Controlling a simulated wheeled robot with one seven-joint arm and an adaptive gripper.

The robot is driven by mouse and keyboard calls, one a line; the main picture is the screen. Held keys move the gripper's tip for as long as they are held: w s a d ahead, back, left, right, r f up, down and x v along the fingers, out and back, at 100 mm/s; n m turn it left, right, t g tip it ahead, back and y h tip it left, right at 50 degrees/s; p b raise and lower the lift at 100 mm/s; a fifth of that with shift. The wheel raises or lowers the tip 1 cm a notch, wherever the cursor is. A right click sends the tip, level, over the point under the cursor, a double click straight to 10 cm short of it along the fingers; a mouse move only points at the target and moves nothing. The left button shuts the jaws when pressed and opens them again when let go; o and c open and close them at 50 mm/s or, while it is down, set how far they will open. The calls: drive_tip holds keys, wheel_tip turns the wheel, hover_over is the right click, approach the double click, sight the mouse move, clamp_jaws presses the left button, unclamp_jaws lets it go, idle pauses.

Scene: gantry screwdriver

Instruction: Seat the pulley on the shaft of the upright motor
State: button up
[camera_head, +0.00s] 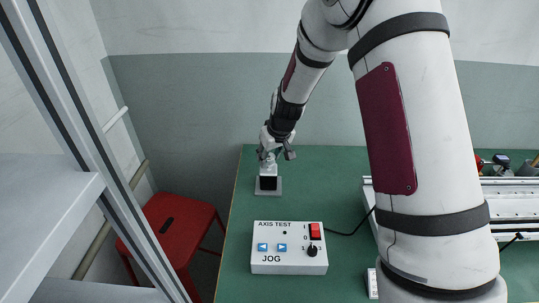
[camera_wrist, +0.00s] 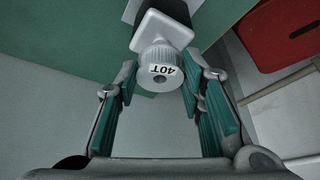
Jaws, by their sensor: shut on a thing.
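The upright motor (camera_head: 268,183) stands on a light base plate near the far left edge of the green table. It has a dark body and a pale top. My gripper (camera_head: 275,154) is right above it, pointing down. In the wrist view the pulley (camera_wrist: 158,68), grey, toothed and marked 40T, lies between the fingertips of my gripper (camera_wrist: 160,72), which is shut on it. The pale square motor top (camera_wrist: 162,30) shows just behind the pulley, close to it. The pulley covers the shaft, so I cannot tell how far down it sits.
A white AXIS TEST box (camera_head: 288,248) with switches stands in front of the motor, with a black cable to its right. A red stool (camera_head: 178,232) is off the table's left side. A rail machine (camera_head: 515,205) stands at the right.

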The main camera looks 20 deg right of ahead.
drive_tip(key=shift+f+b, duration=0.65)
drive_tip(key=shift+f, duration=0.4)
drive_tip(key=o, duration=1.3)
drive_tip(key=shift+r, duration=0.1)
drive_tip(key=s+a+f+p+v, duration=0.1)
drive_tip(key=s+v, duration=0.2)
drive_tip(key=v, duration=1.9)
drive_tip(key=s+r+m+p, duration=0.1)
drive_tip(key=s+r, duration=0.3)
drive_tip(key=s, duration=1)
drive_tip(key=s+r+m+p, duration=0.1)
drive_tip(key=s+r, duration=0.4)
drive_tip(key=s, duration=1)
drive_tip(key=shift+a+h+p, duration=0.2)
drive_tip(key=shift+h+p, duration=0.2)
drive_tip(key=shift+p, duration=0.45)
